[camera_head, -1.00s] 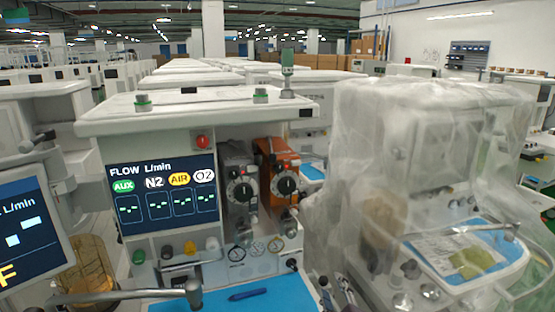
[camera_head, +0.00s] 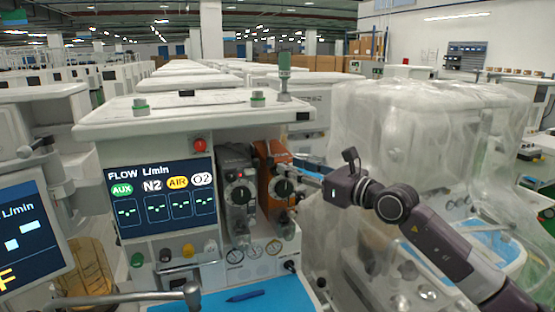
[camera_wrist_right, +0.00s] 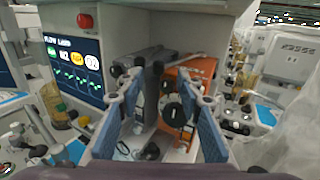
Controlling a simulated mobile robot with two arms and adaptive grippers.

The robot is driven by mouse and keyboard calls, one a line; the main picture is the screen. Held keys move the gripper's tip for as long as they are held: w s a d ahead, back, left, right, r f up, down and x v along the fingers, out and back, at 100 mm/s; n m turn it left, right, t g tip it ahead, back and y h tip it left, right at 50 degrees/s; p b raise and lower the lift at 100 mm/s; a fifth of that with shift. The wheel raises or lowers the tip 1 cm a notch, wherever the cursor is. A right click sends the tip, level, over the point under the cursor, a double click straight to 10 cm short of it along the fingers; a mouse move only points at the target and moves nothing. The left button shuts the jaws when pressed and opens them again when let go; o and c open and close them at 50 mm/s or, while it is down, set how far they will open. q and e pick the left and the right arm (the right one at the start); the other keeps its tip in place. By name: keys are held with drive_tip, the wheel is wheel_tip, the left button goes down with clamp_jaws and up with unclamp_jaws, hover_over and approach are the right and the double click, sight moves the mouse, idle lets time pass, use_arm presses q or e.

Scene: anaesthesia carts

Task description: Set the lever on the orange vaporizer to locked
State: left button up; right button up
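The orange vaporizer (camera_head: 267,180) is mounted on the right side of the middle cart's front, beside a grey vaporizer (camera_head: 236,165). It has a round black dial (camera_head: 284,188). My right gripper (camera_head: 306,171) reaches in from the right, level with the dial and close to the vaporizer's right front. In the right wrist view my right gripper (camera_wrist_right: 167,92) is open and empty, its blue-padded fingers spread. The orange vaporizer (camera_wrist_right: 203,69) and its dial (camera_wrist_right: 173,114) show between and beyond them; contact cannot be told. My left gripper is not in view.
The cart's flow screen (camera_head: 162,200) is left of the vaporizers, with a red knob (camera_head: 199,145) above. A blue work surface (camera_head: 275,297) with a pen lies below. A plastic-covered cart (camera_head: 400,130) stands close on the right, behind my right arm.

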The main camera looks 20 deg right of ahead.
sight(273, 160)
drive_tip(key=p+x, duration=0.1)
drive_tip(key=x, duration=0.5)
drive_tip(key=shift+a+p, duration=0.1)
drive_tip(key=shift+p, duration=0.2)
drive_tip(key=shift+c, duration=0.5)
clamp_jaws()
